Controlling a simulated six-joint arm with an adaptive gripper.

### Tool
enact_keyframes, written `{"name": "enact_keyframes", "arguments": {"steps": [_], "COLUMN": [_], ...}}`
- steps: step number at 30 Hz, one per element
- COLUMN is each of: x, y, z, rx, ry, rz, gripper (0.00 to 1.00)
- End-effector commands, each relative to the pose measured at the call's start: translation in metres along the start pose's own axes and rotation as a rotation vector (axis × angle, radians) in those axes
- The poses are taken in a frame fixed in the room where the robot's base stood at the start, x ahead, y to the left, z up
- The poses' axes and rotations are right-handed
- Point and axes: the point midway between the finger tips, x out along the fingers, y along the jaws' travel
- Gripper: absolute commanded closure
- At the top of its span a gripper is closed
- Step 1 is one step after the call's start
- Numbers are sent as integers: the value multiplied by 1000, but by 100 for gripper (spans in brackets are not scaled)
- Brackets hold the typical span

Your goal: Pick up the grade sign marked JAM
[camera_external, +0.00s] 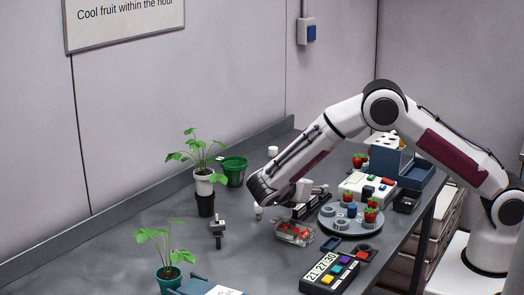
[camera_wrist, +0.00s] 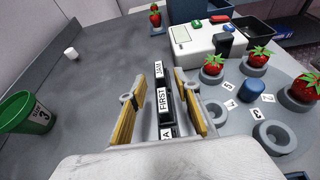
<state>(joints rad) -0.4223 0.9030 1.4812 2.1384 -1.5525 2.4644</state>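The grade sign marked JAM (camera_wrist: 158,69) is a small upright white-faced plate at the far end of a dark rack. The FIRST sign (camera_wrist: 162,98) stands nearer in the same row, and a partly hidden sign ending in A (camera_wrist: 167,133) is nearest. My gripper (camera_wrist: 159,86) is open and empty, with one finger on each side of the row; JAM shows between and just beyond the fingertips. In the external view my gripper (camera_external: 308,190) is low over the dark sign rack (camera_external: 314,208). I cannot tell whether the fingers touch anything.
A round grey tray (camera_external: 349,228) with ring holders and strawberries stands close to the right. A white button box (camera_external: 367,188) is behind it, and a clear punnet (camera_external: 294,232) in front. A green pot (camera_wrist: 27,115) is at left; the table between is mostly clear.

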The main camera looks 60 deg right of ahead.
Motion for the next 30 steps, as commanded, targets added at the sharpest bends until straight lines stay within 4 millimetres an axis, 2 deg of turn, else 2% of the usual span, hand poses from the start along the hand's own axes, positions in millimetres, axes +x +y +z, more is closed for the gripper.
{"name": "enact_keyframes", "arguments": {"steps": [8,21,30], "x": [2,44,52], "y": [0,2,2], "z": [0,-4,-4], "rx": [0,-1,0], "ry": [0,0,0], "rz": [-1,-3,0], "gripper": [68,68,68]}}
